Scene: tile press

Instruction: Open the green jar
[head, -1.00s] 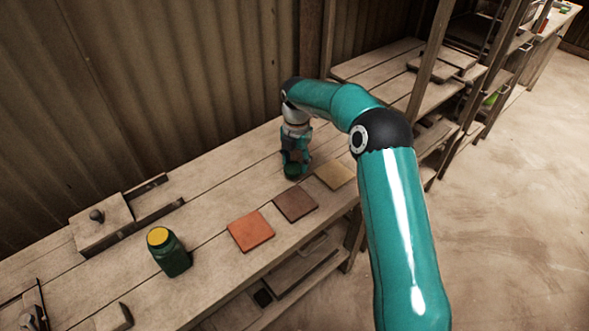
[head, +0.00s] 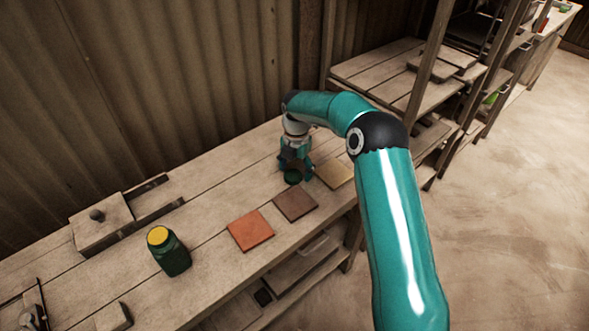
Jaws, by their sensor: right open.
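The green jar (head: 174,260) stands upright on the bench at left. Its round top shows yellow, with no green lid on it. A small dark green round piece, which looks like a lid (head: 292,179), lies on the bench farther right. My right gripper (head: 296,175) is above and around this piece, pointing down, with its fingers spread. The gripper partly hides the piece. My left gripper is not in view.
An orange tile (head: 250,231), a brown tile (head: 295,204) and a tan tile (head: 334,174) lie along the front of the bench. A wooden press-like block (head: 101,226) is at the back left. Bare planks lie between jar and gripper.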

